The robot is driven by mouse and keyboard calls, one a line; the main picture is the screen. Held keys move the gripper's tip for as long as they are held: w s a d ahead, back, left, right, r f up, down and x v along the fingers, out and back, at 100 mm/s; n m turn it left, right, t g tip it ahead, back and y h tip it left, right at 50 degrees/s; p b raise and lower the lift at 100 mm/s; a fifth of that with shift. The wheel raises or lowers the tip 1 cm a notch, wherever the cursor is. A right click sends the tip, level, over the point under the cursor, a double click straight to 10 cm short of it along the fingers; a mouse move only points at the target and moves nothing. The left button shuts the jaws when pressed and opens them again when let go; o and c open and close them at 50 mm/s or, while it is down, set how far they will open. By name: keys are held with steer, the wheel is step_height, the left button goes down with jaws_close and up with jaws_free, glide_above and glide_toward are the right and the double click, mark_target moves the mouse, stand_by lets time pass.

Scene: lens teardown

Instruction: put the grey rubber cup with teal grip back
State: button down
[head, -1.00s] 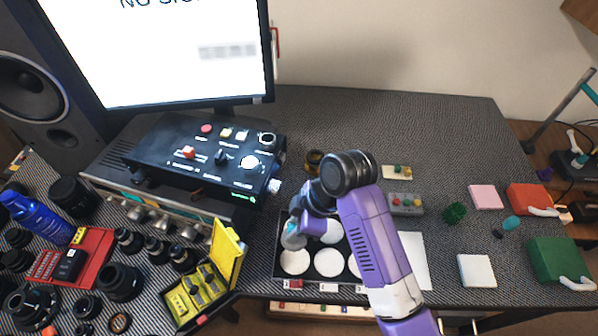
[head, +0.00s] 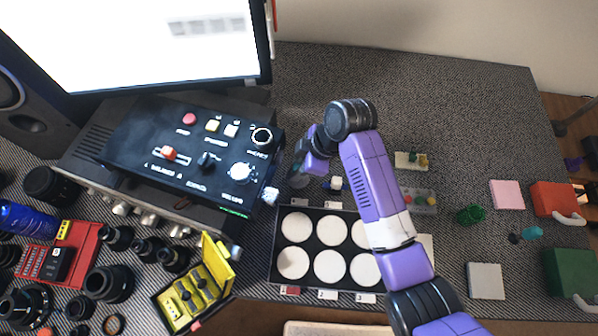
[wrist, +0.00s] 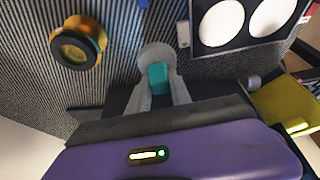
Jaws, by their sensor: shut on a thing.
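My gripper (wrist: 157,88) is shut on the grey rubber cup with the teal grip (wrist: 158,72). In the wrist view the teal grip sits between the grey fingers, and the rounded grey cup shows just beyond it. In the head view my gripper (head: 300,172) hangs over the mat behind the tray, close to the right side of the black control box. There the cup is small, dark and mostly hidden by my gripper. I cannot tell whether the cup touches the mat. The black tray (head: 314,242) has white round places; those I can see are empty.
A brass-coloured ring (wrist: 98,32) stands on the mat left of the cup in the wrist view. The black control box (head: 130,140) is close on the left in the head view. An open yellow case (head: 190,300) lies left of the tray.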

steer(key=shift+f, duration=2.4)
steer(key=c, duration=1.2)
jaws_free()
steer(key=shift+f, duration=0.1)
steer(key=shift+o, duration=0.2)
